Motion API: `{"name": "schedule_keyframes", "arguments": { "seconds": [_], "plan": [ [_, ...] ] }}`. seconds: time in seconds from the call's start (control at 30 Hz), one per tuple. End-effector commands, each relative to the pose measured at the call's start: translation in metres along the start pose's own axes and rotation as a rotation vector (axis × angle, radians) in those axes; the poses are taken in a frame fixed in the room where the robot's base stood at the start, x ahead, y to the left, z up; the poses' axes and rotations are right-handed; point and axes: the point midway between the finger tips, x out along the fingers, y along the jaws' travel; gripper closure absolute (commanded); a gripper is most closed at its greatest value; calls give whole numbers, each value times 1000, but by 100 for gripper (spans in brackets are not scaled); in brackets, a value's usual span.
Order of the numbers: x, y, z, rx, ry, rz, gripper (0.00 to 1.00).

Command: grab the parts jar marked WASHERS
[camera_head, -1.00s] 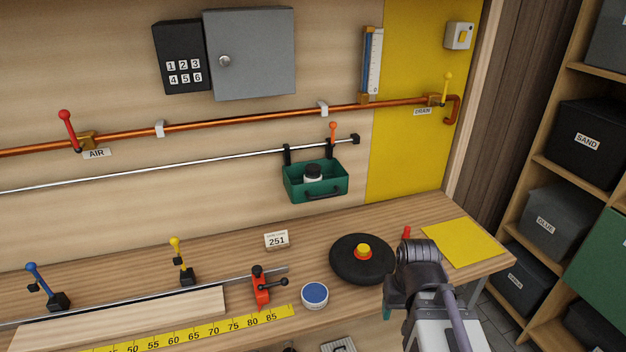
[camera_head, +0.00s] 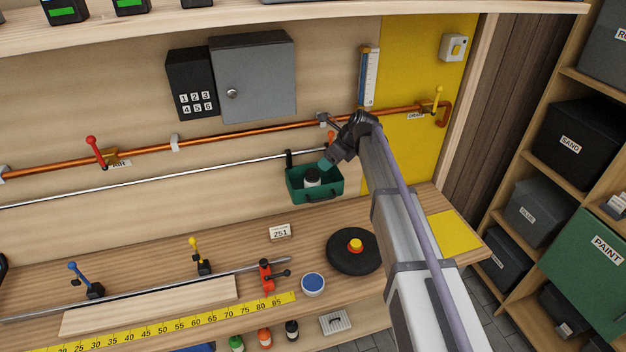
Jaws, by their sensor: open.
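No label reading WASHERS can be made out. A small white jar with a black lid (camera_head: 312,178) stands in the green hanging bin (camera_head: 323,197); any marking on it is too small to read. A round container with a blue lid (camera_head: 313,283) stands on the bench, with no readable label. My gripper (camera_head: 326,164) is open, just above the right part of the green bin and up and right of the black-lidded jar. It is small in this view and seems apart from the jar; the depth between them is hard to judge.
The green bin hangs from a thin steel rail (camera_head: 225,170), below a copper pipe (camera_head: 220,135). A red clamp (camera_head: 266,277) and a black disc with a red and yellow knob (camera_head: 345,258) are on the bench. Several bottles (camera_head: 264,338) stand on a shelf below.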

Motion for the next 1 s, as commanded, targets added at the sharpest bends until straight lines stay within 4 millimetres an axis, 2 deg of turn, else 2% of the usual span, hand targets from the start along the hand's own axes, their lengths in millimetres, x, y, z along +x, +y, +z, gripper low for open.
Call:
{"name": "schedule_keyframes", "arguments": {
  "seconds": [0.13,0.33,0.57,0.8,1.0],
  "plan": [
    [11,0,-2,-1,1,0,36],
    [53,0,-5,-3,2,1,36],
    [61,1,-1,-3,2,1,36],
    [107,1,-1,-4,3,1,36],
    [108,2,3,-3,3,0,36]
  ]
}}
